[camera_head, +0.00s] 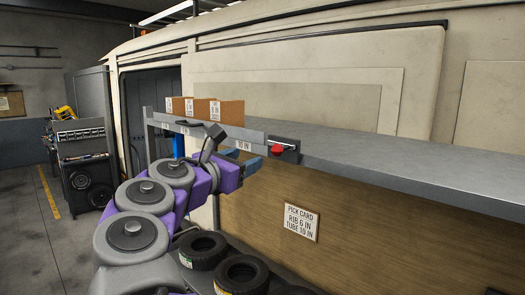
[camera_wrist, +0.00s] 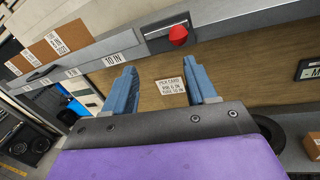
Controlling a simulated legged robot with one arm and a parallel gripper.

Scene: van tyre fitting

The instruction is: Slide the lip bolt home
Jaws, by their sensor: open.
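The lip bolt's red knob (camera_head: 277,150) sits on a dark plate (camera_head: 291,154) on the front lip of the grey shelf (camera_head: 400,170). The red knob also shows in the wrist view (camera_wrist: 178,34), above and beyond my fingertips. My gripper (camera_head: 246,159) is just left of the knob, apart from it. In the wrist view my gripper (camera_wrist: 160,72) has its two blue fingers spread with nothing between them. How far the bolt is slid in cannot be told.
Cardboard boxes (camera_head: 228,112) stand on the shelf's left end, above size labels. A pick card (camera_head: 300,222) is on the brown panel below the shelf. Tyres (camera_head: 204,249) lie below my arm. A dark bracket or handle (camera_wrist: 38,73) is on the lip at left.

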